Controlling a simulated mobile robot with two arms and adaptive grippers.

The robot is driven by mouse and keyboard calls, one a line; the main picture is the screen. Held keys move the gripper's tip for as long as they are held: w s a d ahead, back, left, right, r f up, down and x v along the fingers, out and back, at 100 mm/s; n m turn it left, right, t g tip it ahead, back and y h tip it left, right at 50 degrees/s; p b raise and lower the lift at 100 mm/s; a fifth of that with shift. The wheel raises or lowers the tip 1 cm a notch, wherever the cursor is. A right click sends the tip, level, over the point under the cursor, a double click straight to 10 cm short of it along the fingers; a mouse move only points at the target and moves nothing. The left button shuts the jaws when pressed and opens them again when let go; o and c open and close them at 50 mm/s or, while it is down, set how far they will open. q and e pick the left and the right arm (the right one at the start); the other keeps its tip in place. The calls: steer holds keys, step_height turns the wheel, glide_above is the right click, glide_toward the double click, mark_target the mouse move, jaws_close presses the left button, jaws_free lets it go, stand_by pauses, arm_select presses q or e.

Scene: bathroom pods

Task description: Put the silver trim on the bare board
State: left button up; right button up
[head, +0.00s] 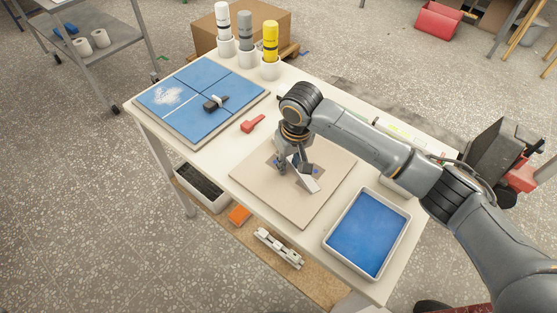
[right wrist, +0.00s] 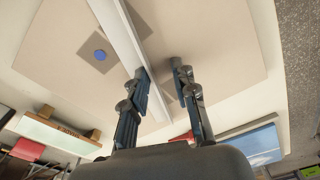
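The silver trim (head: 304,178) is a pale, narrow strip by my right gripper over the bare tan board (head: 252,180). In the right wrist view the trim (right wrist: 122,38) runs from the top edge down between the fingers. My right gripper (head: 291,168) points down over the middle of the board. Its fingertips (right wrist: 160,70) stand apart, the left one against or overlapping the trim, with a gap by the right one. Whether the trim rests on the board is unclear. The board has grey patches with blue dots (right wrist: 100,55). My left gripper is not in view.
A blue tiled board (head: 190,122) with a dark tool (head: 216,102) lies at the table's left end. A red tool (head: 253,123) lies between the boards. A tray with a blue inside (head: 406,222) stands at the right. Several bottles (head: 245,32) stand at the back edge.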

step_height(320, 180, up, 12)
steer(key=s, duration=0.1)
steer(key=shift+d+r+b, duration=0.25)
steer(key=shift+d+b, duration=0.05)
steer(key=shift+b, duration=0.15)
stand_by(0.3)
